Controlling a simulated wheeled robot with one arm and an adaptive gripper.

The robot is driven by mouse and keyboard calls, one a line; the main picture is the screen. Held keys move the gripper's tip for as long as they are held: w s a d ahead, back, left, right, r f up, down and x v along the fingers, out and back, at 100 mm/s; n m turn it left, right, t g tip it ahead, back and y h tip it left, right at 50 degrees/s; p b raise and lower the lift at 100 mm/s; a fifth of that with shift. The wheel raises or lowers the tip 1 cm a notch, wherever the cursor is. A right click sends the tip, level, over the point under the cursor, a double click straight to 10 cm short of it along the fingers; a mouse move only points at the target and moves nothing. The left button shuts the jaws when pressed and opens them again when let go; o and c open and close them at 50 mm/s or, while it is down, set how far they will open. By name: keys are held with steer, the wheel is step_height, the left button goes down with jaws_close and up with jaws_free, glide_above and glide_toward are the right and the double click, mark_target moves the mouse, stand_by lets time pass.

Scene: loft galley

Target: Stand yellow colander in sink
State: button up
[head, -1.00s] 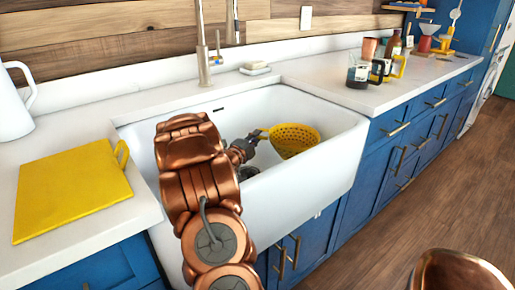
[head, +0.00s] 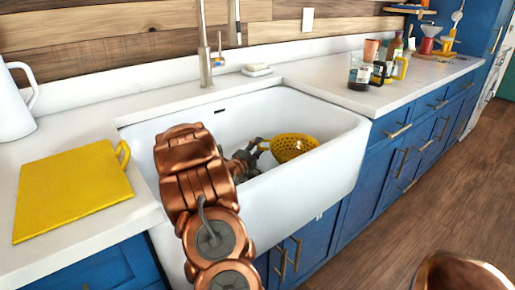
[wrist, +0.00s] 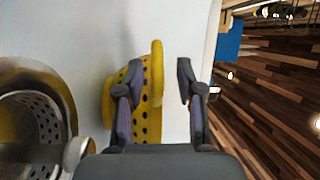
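The yellow colander (head: 294,145) is inside the white sink (head: 338,122), toward its right end. Its loop handle points left, toward my arm. In the wrist view the colander (wrist: 154,95) shows as a narrow perforated yellow strip between my fingers. My gripper (wrist: 158,82) is open around that part. The left finger overlaps the colander, and a gap shows between the colander and the right finger. I cannot tell whether the left finger touches it. In the head view my gripper (head: 250,158) is low in the sink, partly hidden by my arm. The colander's underside is hidden.
A perforated metal vessel with a yellowish rim (wrist: 35,120) lies beside the colander in the wrist view. The faucet (head: 205,62) rises behind the sink. A yellow board (head: 70,190) lies on the left counter. Mugs and bottles (head: 380,70) stand on the right counter.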

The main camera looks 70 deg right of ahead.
steer(key=w+a, duration=0.1)
steer(key=a, duration=0.6)
steer(key=shift+a+f, duration=0.2)
steer(key=shift+f, duration=0.05)
stand_by(0.3)
steer(key=shift+w, duration=0.1)
stand_by(0.4)
